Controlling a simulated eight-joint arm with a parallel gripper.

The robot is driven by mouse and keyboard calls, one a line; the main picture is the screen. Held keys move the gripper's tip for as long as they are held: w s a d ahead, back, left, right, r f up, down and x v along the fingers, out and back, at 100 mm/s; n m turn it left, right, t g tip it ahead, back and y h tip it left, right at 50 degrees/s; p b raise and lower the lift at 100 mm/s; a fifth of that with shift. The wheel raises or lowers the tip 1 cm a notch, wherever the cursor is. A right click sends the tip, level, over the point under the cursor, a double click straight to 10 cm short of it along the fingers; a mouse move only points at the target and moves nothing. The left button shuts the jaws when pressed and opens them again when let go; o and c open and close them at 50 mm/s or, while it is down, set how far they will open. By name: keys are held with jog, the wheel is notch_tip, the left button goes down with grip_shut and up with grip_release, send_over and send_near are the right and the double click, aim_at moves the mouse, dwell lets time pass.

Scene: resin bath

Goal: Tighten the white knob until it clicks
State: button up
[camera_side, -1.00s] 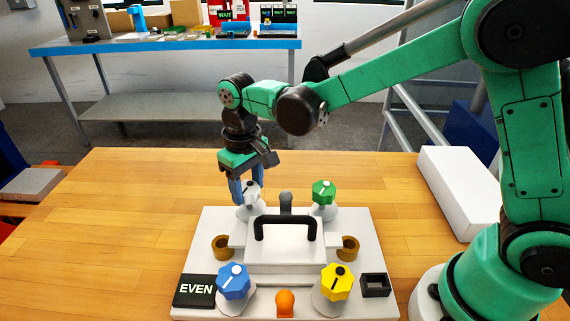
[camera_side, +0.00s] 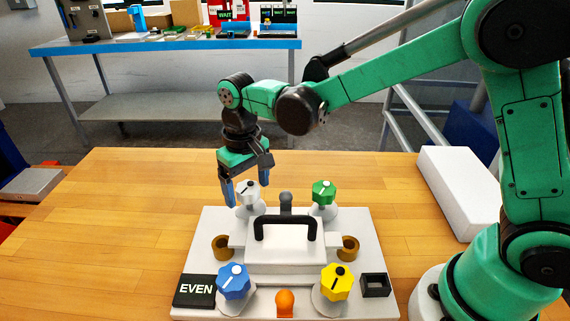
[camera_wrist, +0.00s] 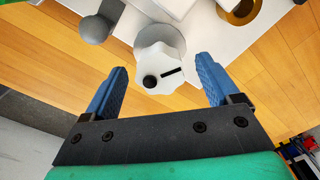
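The white knob (camera_side: 248,193) stands on its round base at the back left of the white fixture (camera_side: 210,255). Its top has a black mark and a black dot, seen in the wrist view (camera_wrist: 158,70). My gripper (camera_side: 248,193) is open, its blue fingers spread to either side of the knob. In the wrist view my gripper (camera_wrist: 163,88) shows clear gaps between both fingers and the knob, so it is not touching it.
A green knob (camera_side: 324,192) is at the back right, with blue (camera_side: 233,281) and yellow (camera_side: 337,282) knobs in front. A black handle (camera_side: 285,222) rises in the middle. A sign (camera_side: 196,290) reads EVEN. A white block (camera_side: 458,190) lies right. Wood is clear to the left.

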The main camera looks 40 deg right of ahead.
aim_at(249, 187)
jog(key=shift+r, duration=2.8)
jog(key=shift+s+d+r, duration=0.1)
jog(key=s+d+t, duration=0.2)
jog(key=s+d, duration=0.1)
jog(key=s+d+r+t, duration=0.1)
jog(key=s+d+t, duration=0.1)
jog(key=s, duration=0.1)
jog(key=s+d+t, duration=0.2)
jog(key=s+d, duration=0.1)
jog(key=shift+d+r, duration=0.3)
jog(key=shift+s+d+f+t, duration=0.3)
jog(key=shift+t, duration=0.2)
